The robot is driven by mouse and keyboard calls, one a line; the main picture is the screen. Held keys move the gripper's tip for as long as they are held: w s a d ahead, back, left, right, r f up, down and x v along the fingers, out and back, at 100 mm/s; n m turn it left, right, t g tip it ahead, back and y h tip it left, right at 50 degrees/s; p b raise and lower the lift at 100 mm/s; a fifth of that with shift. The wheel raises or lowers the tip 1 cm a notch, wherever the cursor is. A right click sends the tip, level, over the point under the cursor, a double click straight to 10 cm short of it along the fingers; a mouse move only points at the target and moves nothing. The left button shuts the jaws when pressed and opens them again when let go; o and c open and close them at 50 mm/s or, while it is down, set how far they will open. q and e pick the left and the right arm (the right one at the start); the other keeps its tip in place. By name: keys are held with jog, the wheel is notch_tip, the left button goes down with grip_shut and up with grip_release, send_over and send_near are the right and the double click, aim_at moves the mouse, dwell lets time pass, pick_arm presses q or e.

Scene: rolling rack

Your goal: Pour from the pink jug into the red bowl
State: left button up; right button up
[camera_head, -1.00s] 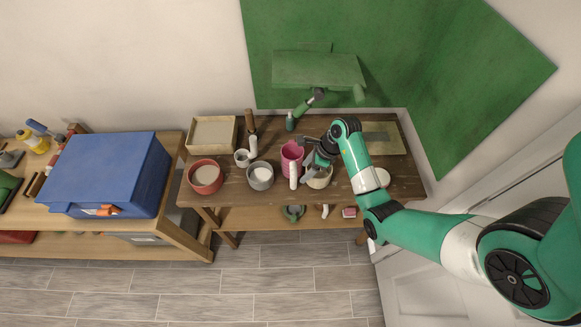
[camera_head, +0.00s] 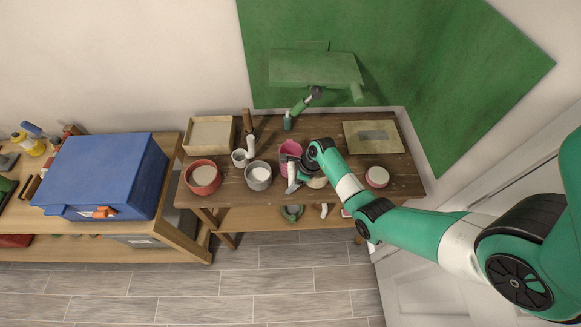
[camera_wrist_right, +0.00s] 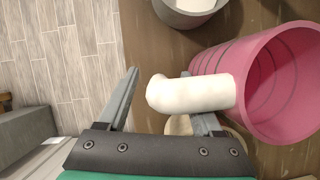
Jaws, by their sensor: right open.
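The pink jug (camera_head: 290,146) stands on the brown table with its white handle toward the front; the jug also fills the right of the right wrist view (camera_wrist_right: 262,85). My right gripper (camera_head: 299,168) is open at the jug's handle. In the right wrist view my right gripper (camera_wrist_right: 160,73) has its fingers apart; the white handle (camera_wrist_right: 195,93) overlaps the right finger, with its end between the fingers. I cannot tell whether they touch. The red bowl (camera_head: 203,189), with pale contents, stands at the table's left front. My left gripper is not in view.
A grey bowl (camera_head: 258,183) stands between the red bowl and the jug. A white mug (camera_head: 239,159) and a tray (camera_head: 188,138) are behind. A pale bowl (camera_head: 317,183) is partly hidden under my right arm. A red-rimmed bowl (camera_head: 377,183) stands right.

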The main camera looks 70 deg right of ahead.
grip_shut()
dwell(1.3)
